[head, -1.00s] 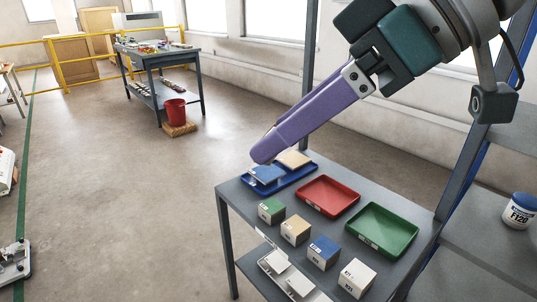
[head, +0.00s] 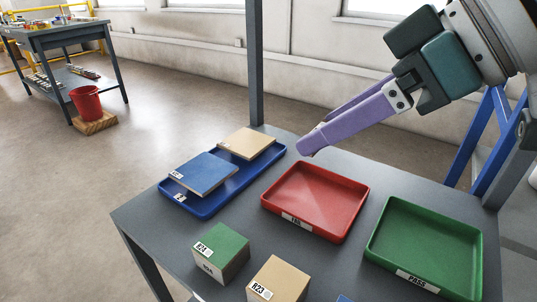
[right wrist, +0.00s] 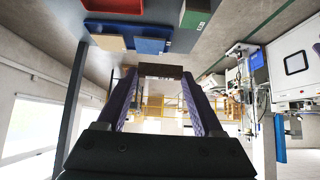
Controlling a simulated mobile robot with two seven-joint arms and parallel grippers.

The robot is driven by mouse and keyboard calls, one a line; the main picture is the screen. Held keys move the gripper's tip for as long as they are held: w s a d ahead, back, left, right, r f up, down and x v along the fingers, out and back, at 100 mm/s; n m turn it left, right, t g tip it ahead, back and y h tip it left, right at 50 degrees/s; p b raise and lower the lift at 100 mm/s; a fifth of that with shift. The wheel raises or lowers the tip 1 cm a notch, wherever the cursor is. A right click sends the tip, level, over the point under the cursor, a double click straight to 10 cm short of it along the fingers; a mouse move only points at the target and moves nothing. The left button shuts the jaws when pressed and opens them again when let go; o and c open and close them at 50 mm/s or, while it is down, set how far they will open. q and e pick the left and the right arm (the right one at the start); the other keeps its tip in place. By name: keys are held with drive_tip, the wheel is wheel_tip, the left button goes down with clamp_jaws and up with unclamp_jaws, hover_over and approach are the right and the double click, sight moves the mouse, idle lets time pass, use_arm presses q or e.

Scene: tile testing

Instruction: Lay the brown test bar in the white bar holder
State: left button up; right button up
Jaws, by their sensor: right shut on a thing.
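My right gripper (head: 313,142) reaches in from the upper right in the head view, its purple fingers pointing down and left near the back edge of the table, behind the red tray. In the right wrist view its fingers are shut on the brown test bar (right wrist: 160,71), which lies crosswise between the fingertips. In the head view the fingers hide the bar. The white bar holder does not show in either current view. My left gripper is not in view.
The grey table (head: 150,215) bears a blue tray (head: 215,205) with blue and tan tiles, a red tray (head: 315,200) and a green tray (head: 425,245). A green-topped block (head: 222,250) and a tan block (head: 278,280) stand in front. A dark post (head: 256,60) rises behind.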

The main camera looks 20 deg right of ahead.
wheel_tip(320, 180, down, 16)
drive_tip(key=b, duration=0.5)
drive_tip(key=shift+d+f+b, duration=0.15)
drive_tip(key=shift+b, duration=0.15)
wheel_tip(320, 180, down, 4)
drive_tip(key=shift+f+b, duration=0.25)
drive_tip(key=shift+b, duration=0.65)
drive_tip(key=shift+r, duration=0.1)
drive_tip(key=shift+f, duration=0.2)
drive_tip(key=o, duration=1)
drive_tip(key=shift+o, duration=0.2)
